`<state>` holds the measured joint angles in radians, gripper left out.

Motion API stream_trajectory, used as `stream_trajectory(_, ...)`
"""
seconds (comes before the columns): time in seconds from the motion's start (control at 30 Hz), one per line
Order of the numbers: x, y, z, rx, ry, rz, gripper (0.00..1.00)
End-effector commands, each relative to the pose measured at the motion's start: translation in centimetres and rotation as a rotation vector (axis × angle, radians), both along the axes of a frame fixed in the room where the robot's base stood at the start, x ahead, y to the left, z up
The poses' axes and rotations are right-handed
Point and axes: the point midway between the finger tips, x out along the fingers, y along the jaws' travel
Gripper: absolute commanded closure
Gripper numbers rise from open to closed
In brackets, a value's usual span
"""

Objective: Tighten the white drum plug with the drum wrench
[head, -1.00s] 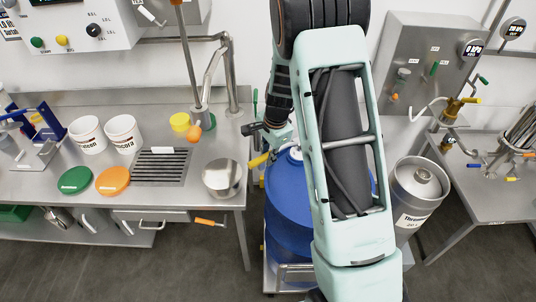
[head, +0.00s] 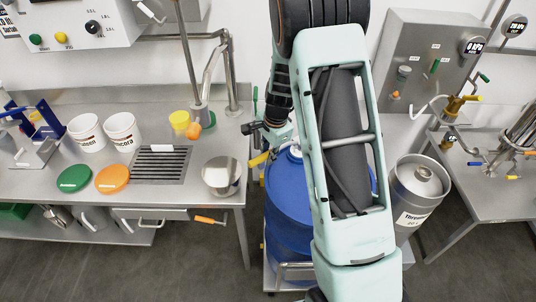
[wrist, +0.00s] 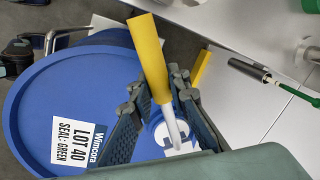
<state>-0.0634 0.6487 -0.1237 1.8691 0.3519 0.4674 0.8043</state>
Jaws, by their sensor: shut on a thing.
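The blue drum (head: 288,215) stands on a low metal frame between the benches, partly hidden by my arm. In the wrist view its top (wrist: 60,110) carries a white label with LOT 40 and SEAL: GREEN. The white drum plug (head: 296,153) is on top; in the wrist view the plug (wrist: 180,142) is partly covered by the tool and fingers. My gripper (wrist: 160,100) is shut on the drum wrench (wrist: 148,55), which has a yellow handle and a pale grey shaft. The shaft's end is over the plug; I cannot tell whether they touch. The yellow handle also shows in the head view (head: 258,160).
A steel bench (head: 215,150) on the left holds a steel pot (head: 221,176), green and orange lids and white buckets. A steel keg (head: 420,185) stands right of the drum. A bench (head: 495,185) with valves is at the far right. Grey floor (head: 160,265) is open in front.

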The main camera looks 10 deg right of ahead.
Motion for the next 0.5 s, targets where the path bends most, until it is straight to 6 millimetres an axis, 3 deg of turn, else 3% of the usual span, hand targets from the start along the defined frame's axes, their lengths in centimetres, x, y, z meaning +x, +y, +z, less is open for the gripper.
stream_trajectory(0.5,0.05,-0.02,-0.33,0.000,-0.001,0.000,1.00)
